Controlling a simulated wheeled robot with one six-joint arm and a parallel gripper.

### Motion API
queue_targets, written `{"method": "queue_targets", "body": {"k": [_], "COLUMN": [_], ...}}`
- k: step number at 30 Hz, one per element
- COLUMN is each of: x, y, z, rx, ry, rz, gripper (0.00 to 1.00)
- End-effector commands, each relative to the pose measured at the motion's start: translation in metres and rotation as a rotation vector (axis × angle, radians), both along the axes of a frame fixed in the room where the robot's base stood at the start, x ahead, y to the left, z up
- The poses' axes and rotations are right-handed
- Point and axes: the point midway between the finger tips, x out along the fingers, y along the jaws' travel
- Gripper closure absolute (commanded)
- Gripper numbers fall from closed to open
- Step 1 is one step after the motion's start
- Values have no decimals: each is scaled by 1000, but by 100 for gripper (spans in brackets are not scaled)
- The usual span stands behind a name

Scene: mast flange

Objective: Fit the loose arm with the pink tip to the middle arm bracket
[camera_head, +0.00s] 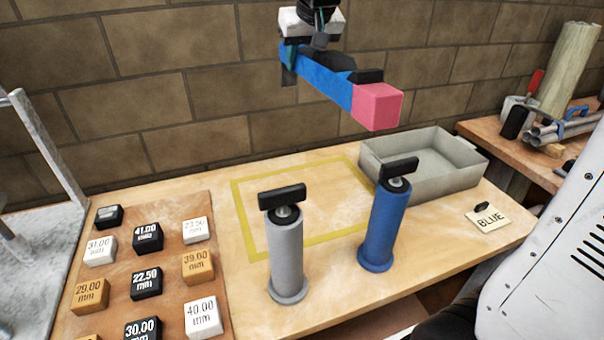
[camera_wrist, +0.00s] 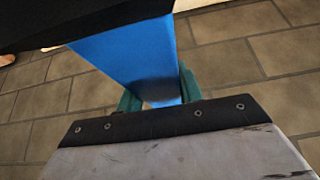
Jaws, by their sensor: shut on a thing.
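A loose blue arm (camera_head: 325,80) with a pink tip (camera_head: 377,106) hangs in the air in front of the brick wall, above the back of the bench. My gripper (camera_head: 291,62) is shut on the arm near its left end; the pink tip points right and toward the camera. A black piece sits on top of the arm. In the wrist view the blue arm (camera_wrist: 130,62) lies between the teal fingers (camera_wrist: 158,92). A grey post (camera_head: 286,255) and a blue post (camera_head: 385,225) stand upright on the bench, each with a black crosspiece on top. I see no mast or middle bracket.
A yellow outlined rectangle (camera_head: 237,205) marks the bench, empty behind the posts. A grey open tray (camera_head: 470,170) stands at the back right, near a card reading BLUE (camera_head: 487,219). Several labelled blocks sit on a board (camera_head: 115,276) at left.

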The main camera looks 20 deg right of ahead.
Motion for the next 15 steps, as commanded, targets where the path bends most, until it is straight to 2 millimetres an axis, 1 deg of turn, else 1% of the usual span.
{"method": "queue_targets", "body": {"k": [1, 3, 15], "x": [-1, -1, -1], "y": [0, 0, 0], "z": [-12, -30, -132], "rx": [0, 0, 0], "ry": [4, 5, 6], "rz": [0, 0, 0], "gripper": [100, 100, 100]}}
